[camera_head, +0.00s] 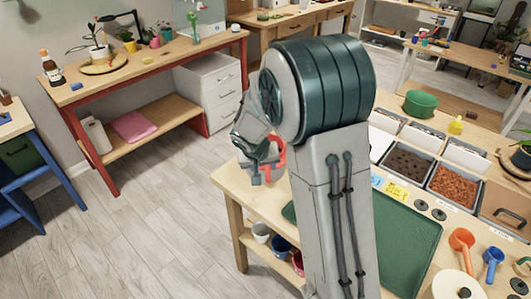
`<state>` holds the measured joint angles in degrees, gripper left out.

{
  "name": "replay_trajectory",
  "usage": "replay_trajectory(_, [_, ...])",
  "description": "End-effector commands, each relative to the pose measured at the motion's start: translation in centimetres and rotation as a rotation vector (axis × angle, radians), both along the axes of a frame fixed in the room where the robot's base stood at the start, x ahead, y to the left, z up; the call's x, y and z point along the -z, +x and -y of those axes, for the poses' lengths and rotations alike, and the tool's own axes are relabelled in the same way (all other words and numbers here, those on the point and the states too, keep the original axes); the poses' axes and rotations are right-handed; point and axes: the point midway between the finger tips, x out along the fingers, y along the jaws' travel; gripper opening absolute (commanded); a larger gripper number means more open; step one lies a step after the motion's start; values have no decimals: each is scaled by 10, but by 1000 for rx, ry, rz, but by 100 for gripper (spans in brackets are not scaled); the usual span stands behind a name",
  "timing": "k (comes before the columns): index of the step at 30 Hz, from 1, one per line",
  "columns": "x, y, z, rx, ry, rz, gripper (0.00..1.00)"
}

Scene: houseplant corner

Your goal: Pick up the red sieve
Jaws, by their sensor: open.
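My gripper (262,178) hangs at the left end of the potting table (232,182), left of my arm's big dark joint. Its jaws are open and point downward. A red curved piece (277,158) shows right beside and partly behind the gripper. It may be the red sieve, but most of it is hidden by my gripper and arm, so I cannot tell its shape or whether the jaws touch it. No other red sieve is clearly in view.
My arm covers the table's middle. A green mat (405,245), soil bins (408,163), a green bowl-like thing (420,104), an orange scoop (461,240) and a blue scoop (493,257) are right. Pots (281,246) stand on the lower shelf. Floor (130,240) at left is clear.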

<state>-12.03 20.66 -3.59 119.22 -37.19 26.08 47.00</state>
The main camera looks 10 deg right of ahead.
Motion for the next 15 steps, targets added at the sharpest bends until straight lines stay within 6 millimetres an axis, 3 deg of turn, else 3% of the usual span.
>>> replay_trajectory(8, [13,6,6,0,-1,-3,42])
replay_trajectory(15, [38,19,16,-1,-1,-2,42])
